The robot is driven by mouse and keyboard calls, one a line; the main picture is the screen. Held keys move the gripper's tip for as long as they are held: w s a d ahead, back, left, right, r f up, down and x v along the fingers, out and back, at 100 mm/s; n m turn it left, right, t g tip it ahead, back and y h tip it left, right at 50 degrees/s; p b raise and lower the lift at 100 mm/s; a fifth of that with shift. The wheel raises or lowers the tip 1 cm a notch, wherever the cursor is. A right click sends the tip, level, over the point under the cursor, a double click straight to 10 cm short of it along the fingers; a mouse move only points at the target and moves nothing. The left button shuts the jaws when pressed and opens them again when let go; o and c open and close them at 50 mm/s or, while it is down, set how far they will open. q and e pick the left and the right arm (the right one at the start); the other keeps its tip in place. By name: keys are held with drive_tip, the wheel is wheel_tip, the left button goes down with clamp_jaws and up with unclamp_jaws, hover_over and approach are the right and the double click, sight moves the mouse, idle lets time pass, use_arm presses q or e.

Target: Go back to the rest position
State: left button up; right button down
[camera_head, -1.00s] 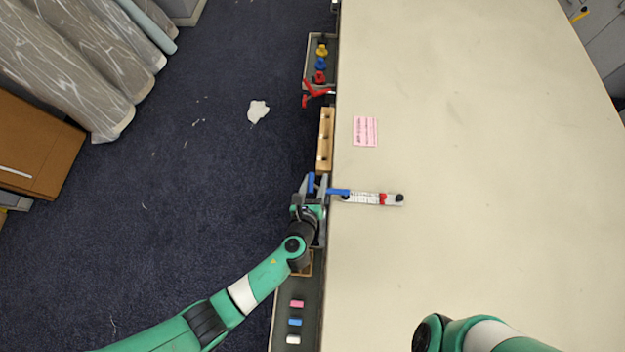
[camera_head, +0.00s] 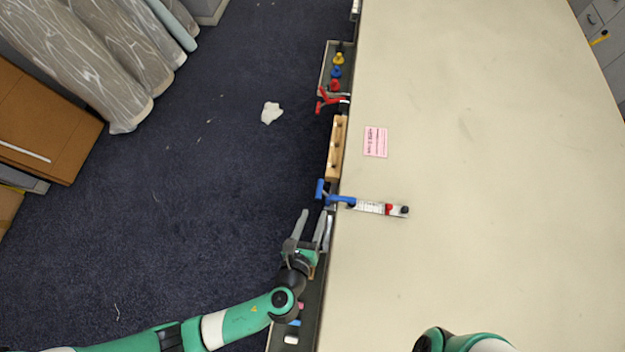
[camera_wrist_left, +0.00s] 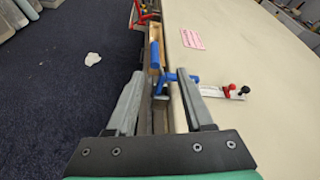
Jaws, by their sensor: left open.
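My left gripper (camera_head: 314,228) is open and empty over the table's left edge, its two grey fingers spread apart. In the left wrist view its fingers (camera_wrist_left: 160,100) frame the gap with nothing held. A blue-handled tool (camera_head: 333,197) sits at the table edge just beyond the fingertips, apart from them. It also shows in the left wrist view (camera_wrist_left: 178,76). A white strip with red and black knobs (camera_head: 382,208) lies on the table at the blue part's right end. My right arm shows at the bottom of the head view, but its gripper is out of view.
A wooden block (camera_head: 337,148), red-handled pliers (camera_head: 330,100) and coloured pieces (camera_head: 337,66) line the table's left side. A pink note (camera_head: 375,142) lies on the cloth table (camera_head: 480,230), which is largely clear. Fabric rolls (camera_head: 110,60) stand at far left.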

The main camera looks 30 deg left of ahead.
idle(0.4)
use_arm(q)
drive_tip(key=w+a+r+n+t+y+p, duration=0.1)
drive_tip(key=w+a+r+n, duration=0.15)
drive_tip(key=w+r, duration=0.4)
drive_tip(key=w+a+r+n+y+p, duration=0.1)
drive_tip(key=w+a+r+n+p, duration=0.15)
drive_tip(key=r, duration=0.75)
drive_tip(key=w+a+r+n+t+y+p, duration=0.1)
drive_tip(key=w+r+n, duration=0.3)
drive_tip(key=r, duration=0.5)
drive_tip(key=w+a+r+n+t+p, duration=0.15)
drive_tip(key=r+n, duration=0.25)
drive_tip(key=r, duration=0.7)
drive_tip(key=w+a+r+n+t, duration=0.1)
drive_tip(key=a+r+n+t, duration=0.15)
drive_tip(key=r, duration=0.75)
drive_tip(key=s+a+r+n+t+p, duration=0.1)
drive_tip(key=s+r+n+t, duration=0.2)
drive_tip(key=r, duration=0.7)
drive_tip(key=s+a+r+n+t, duration=0.15)
drive_tip(key=s+r+n, duration=0.3)
drive_tip(key=r, duration=0.65)
drive_tip(key=s+d+r+n+t+h, duration=0.3)
drive_tip(key=s+d+r+n+h, duration=0.2)
drive_tip(key=h, duration=0.3)
drive_tip(key=shift+s+d+r+h, duration=0.15)
drive_tip(key=shift+s+d+h, duration=0.15)
drive_tip(key=shift+s+d, duration=0.15)
